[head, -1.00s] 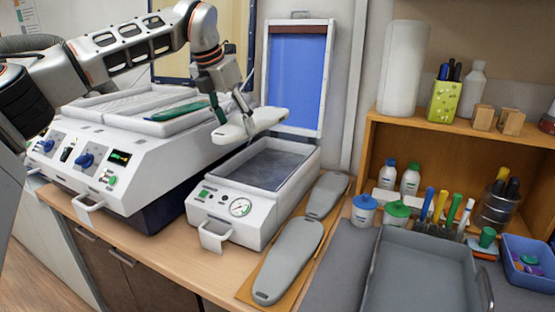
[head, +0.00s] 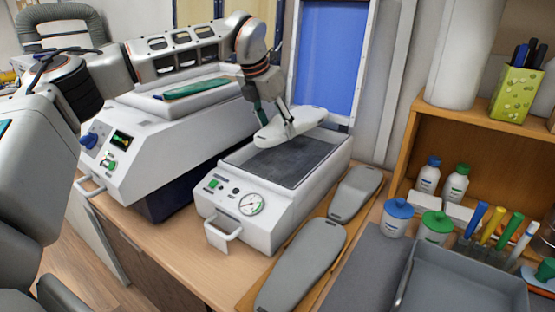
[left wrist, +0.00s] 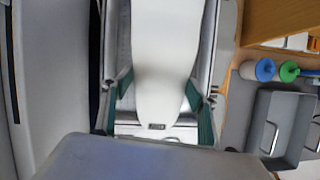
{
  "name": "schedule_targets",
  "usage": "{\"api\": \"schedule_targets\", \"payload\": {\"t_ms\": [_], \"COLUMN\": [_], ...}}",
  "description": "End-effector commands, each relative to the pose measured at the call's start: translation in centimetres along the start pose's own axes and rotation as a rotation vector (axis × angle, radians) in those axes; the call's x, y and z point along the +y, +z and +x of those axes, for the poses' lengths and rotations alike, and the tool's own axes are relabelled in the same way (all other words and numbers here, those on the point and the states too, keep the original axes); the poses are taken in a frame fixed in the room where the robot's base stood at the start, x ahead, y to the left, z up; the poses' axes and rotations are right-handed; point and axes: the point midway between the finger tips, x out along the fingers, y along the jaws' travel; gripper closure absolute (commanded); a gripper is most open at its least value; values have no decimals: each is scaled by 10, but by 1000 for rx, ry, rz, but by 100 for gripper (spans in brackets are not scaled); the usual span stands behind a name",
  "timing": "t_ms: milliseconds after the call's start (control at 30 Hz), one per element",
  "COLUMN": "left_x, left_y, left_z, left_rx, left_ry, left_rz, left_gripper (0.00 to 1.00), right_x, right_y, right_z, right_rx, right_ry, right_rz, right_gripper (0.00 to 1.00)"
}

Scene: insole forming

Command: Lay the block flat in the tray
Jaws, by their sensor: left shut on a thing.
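The white, foot-shaped block (head: 305,121) is held by my left gripper (head: 276,119) above the dark recessed tray (head: 280,165) of a small white press. In the head view it lies roughly level, over the back part of the tray. Whether it touches the rim is unclear. In the left wrist view the block (left wrist: 165,50) runs lengthwise between the green-padded fingers (left wrist: 160,103), which close on its sides. Part of the tray is hidden behind the block. My right gripper is not in view.
The press's blue-lined lid (head: 330,55) stands open behind the tray. A larger white machine (head: 165,145) stands to the left, with a green insole (head: 198,88) on top. Two grey foot shapes (head: 305,262) lie on a board at right. A grey bin (head: 470,285) and wooden shelf (head: 405,150) are further right.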

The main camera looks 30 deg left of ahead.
Motion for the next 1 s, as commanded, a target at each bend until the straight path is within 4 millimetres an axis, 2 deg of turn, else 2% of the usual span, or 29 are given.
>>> {"api": "schedule_targets", "payload": {"t_ms": [100, 233, 533, 800, 1000], "left_x": [0, 0, 1, 1, 0], "left_y": [-11, -18, -26, -39, -40], "left_z": [26, 45, 64, 95, 97], "left_rx": [0, -3, -3, -3, -3], "left_ry": [0, 1, 1, 1, 1], "left_rz": [2, 1, 1, 1, 0], "left_gripper": [77, 77, 77, 77, 77], "right_x": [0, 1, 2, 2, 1], "right_y": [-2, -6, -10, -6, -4], "right_z": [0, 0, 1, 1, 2], "right_rx": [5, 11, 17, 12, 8], "right_ry": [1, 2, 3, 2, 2], "right_rz": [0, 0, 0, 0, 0], "right_gripper": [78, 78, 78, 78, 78]}}
